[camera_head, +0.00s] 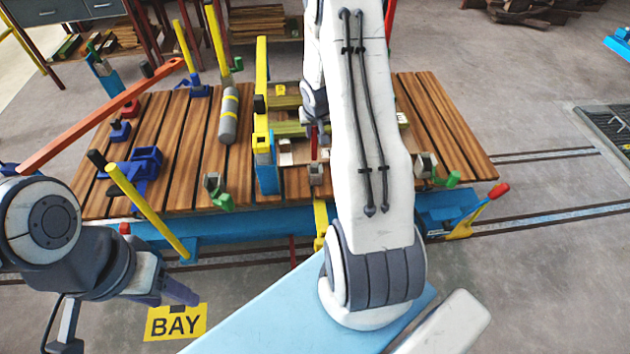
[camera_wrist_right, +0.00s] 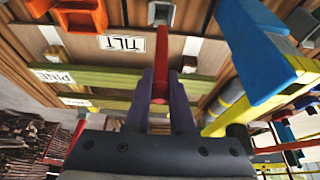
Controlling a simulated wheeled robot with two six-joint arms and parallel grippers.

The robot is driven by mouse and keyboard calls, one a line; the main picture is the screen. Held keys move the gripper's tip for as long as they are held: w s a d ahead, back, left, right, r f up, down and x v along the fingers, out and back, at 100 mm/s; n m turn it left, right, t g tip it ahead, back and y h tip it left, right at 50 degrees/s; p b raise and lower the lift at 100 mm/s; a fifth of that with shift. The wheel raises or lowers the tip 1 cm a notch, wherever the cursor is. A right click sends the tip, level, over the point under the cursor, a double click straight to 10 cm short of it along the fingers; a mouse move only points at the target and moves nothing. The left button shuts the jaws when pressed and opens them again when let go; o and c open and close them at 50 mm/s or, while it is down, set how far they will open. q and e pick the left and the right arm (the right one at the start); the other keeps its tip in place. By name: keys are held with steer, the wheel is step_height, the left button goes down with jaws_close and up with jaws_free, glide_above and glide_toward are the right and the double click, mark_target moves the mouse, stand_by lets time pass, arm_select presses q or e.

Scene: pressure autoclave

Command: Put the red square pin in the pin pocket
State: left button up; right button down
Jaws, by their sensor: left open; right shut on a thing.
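My right gripper (camera_wrist_right: 161,92) has purple fingers shut on the red square pin (camera_wrist_right: 161,62) in the right wrist view. The pin's far end points at a small grey bracket (camera_wrist_right: 161,13) beside the TILT label; I cannot tell whether they touch. In the head view a bit of the red pin (camera_head: 314,142) shows over the wooden deck, and my right arm hides most of that gripper. My left gripper (camera_head: 172,292) is open and empty at the lower left, above the floor near the BAY sign. I cannot pick out the pin pocket with certainty.
The slatted wooden cart (camera_head: 450,130) carries a grey cylinder with yellow bands (camera_head: 229,115), yellow posts, blue clamps and small grey brackets. A PINE label (camera_wrist_right: 54,77) lies by green bars (camera_wrist_right: 120,80). A blue block (camera_wrist_right: 248,50) and yellow beam stand close to the right gripper.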

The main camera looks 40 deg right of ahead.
mark_target(316, 154)
steer(key=shift+s+d+f+b, duration=0.1)
steer(key=shift+d+f+b, duration=0.05)
steer(key=shift+f+b, duration=4.6)
steer(key=shift+f, duration=0.25)
steer(key=shift+f, duration=0.15)
steer(key=c, duration=0.8)
jaws_free()
steer(key=shift+o, duration=0.2)
